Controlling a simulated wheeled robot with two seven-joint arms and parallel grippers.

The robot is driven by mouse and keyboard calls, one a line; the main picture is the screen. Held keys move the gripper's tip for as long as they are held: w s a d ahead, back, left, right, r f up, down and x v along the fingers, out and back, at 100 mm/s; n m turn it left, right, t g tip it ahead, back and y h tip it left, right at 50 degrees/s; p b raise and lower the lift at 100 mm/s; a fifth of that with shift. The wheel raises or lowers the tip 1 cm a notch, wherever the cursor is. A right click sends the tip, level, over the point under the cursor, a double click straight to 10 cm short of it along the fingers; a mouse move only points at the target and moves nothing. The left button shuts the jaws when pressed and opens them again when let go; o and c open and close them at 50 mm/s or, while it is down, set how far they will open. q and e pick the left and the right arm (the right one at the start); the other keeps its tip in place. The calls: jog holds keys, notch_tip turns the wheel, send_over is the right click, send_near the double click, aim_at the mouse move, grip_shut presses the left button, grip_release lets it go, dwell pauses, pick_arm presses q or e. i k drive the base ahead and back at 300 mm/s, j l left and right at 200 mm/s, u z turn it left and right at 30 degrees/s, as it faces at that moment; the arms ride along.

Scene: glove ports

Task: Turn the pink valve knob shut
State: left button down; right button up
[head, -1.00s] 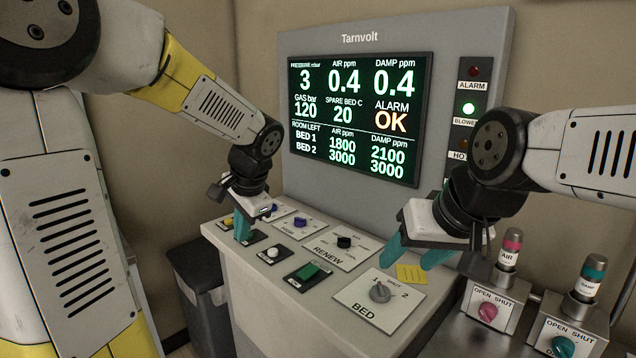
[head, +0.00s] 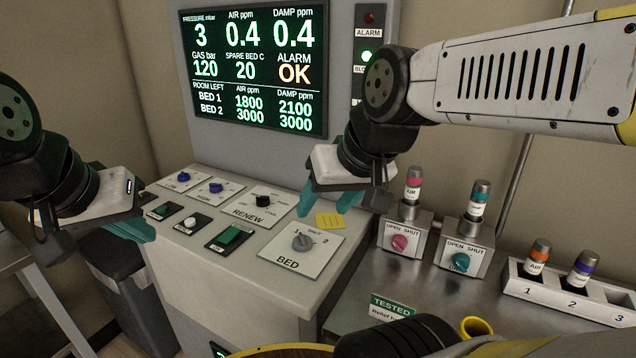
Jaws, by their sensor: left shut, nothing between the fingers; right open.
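The pink valve knob (head: 400,243) is on the front of a small grey box labelled OPEN SHUT, right of the console. Its pointer direction is too small to tell. A bottle with a pink band marked AIR (head: 411,190) stands on top of that box. My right gripper (head: 338,198) is open, its teal fingers above the console's right edge, left of the pink knob and apart from it. My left gripper (head: 140,230) is shut and empty, at the console's left front edge.
A matching box with a teal knob (head: 459,261) stands right of the pink one. A rack (head: 570,292) holds orange and purple banded bottles. The console's grey BED knob (head: 302,242) is below my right gripper. A yellow cup (head: 474,327) stands at the front.

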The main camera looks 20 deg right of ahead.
aim_at(399, 242)
jog(key=z, duration=1.35)
jog(key=k+j, duration=0.2)
jog(key=j, duration=0.2)
jog(key=k+j, duration=0.2)
jog(key=j, duration=1)
